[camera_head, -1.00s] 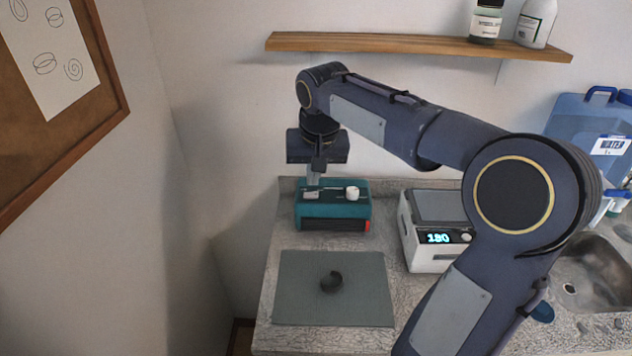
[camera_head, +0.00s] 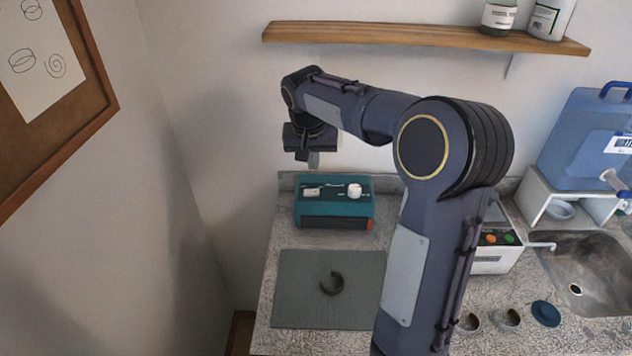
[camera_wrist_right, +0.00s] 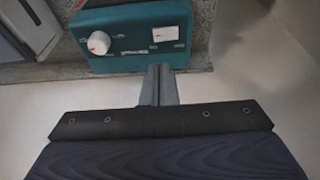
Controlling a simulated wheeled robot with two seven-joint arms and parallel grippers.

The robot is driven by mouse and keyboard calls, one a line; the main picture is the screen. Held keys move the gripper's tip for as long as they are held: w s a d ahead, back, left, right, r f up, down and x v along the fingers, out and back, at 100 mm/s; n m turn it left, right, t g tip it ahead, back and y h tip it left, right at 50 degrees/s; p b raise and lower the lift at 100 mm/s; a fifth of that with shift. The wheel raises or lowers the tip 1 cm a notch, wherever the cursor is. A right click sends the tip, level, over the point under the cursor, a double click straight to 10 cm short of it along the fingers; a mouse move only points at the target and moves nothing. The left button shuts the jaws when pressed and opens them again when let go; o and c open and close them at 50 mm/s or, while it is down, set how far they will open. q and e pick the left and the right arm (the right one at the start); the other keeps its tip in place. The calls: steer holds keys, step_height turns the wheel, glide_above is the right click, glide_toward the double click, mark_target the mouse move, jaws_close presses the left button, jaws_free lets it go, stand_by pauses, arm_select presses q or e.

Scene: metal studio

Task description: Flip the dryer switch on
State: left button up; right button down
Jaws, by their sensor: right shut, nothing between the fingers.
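The dryer is a teal box (camera_head: 333,207) at the back left of the counter. On its top are a white switch (camera_head: 312,191) at the left and a round white knob (camera_head: 354,190) at the right. My right gripper (camera_head: 313,160) is shut and empty, above and behind the dryer, apart from it. In the right wrist view the dryer (camera_wrist_right: 138,47) shows upside down, with the switch (camera_wrist_right: 165,33) and the knob (camera_wrist_right: 99,43); the shut fingertips (camera_wrist_right: 159,72) are near its back edge. My left gripper is not in view.
A grey mat (camera_head: 300,290) with a dark curved ring (camera_head: 331,283) lies in front of the dryer. A wooden shelf (camera_head: 400,37) hangs above. A white device (camera_head: 492,258), partly hidden by my right arm, and a metal sink (camera_head: 590,270) are to the right.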

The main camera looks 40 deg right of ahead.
mark_target(317, 191)
steer(key=x, duration=0.2)
steer(key=p+x, duration=0.1)
steer(key=x, duration=0.2)
steer(key=s+x, duration=0.1)
steer(key=x, duration=0.2)
steer(key=shift+a+f, duration=0.2)
steer(key=shift+a, duration=0.05)
steer(key=shift+f, duration=0.1)
